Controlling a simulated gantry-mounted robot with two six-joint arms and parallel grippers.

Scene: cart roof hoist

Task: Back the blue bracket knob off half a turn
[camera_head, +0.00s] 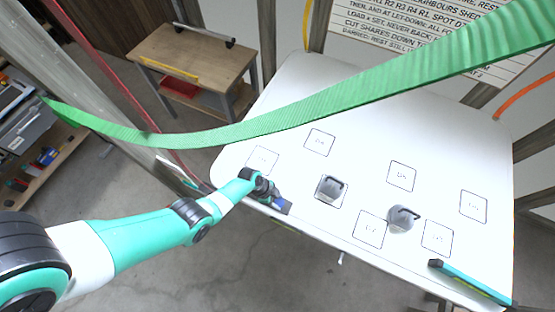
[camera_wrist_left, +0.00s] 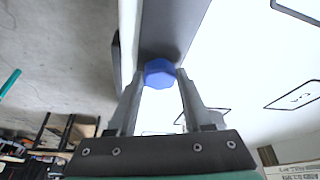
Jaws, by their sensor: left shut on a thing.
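The blue bracket knob (camera_wrist_left: 160,73) sits between the fingertips of my left gripper (camera_wrist_left: 160,85) in the left wrist view, at the end of a grey bracket (camera_wrist_left: 170,25). Both fingers touch its sides. In the head view the left gripper (camera_head: 277,202) reaches the near left edge of the white panel (camera_head: 300,90), and the blue knob (camera_head: 284,207) shows just at its tips. The fingers hide part of the knob, and how far it is turned cannot be told. My right gripper is not in view.
Two grey weights with dark handles, one squarish (camera_head: 330,188) and one round (camera_head: 402,220), stand on the panel among outlined squares. A green strap (camera_head: 300,108) crosses above. A teal and black bar (camera_head: 470,282) lies at the near right edge. A wooden table (camera_head: 195,60) stands behind.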

